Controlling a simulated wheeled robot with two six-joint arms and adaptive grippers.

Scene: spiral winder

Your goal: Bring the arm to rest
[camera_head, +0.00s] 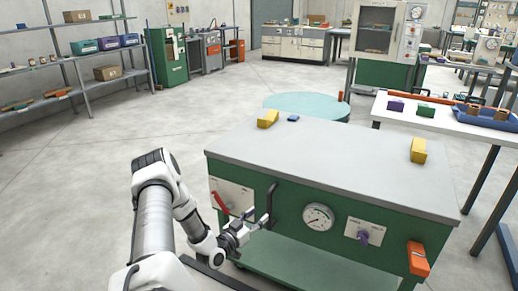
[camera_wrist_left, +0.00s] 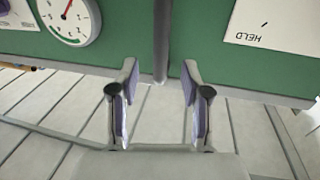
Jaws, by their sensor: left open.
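My left arm (camera_head: 155,215) reaches in from the lower left of the head view. Its gripper (camera_head: 258,220) is at the front of a green bench with a grey top (camera_head: 330,160), close to a dark bent lever (camera_head: 272,200). In the left wrist view the gripper (camera_wrist_left: 160,75) is open, its two pads apart. The lever's grey bar (camera_wrist_left: 162,45) comes down from the green panel toward the gap between the fingertips. I cannot tell whether either finger touches it. My right gripper is not in view.
The bench front carries a red handle (camera_head: 220,203), a round gauge (camera_head: 318,217), a knob plate (camera_head: 363,232) and an orange box (camera_head: 418,258). Yellow blocks (camera_head: 267,118) (camera_head: 418,150) stand on the top. Open floor (camera_head: 90,200) lies left; shelving (camera_head: 80,87) stands beyond.

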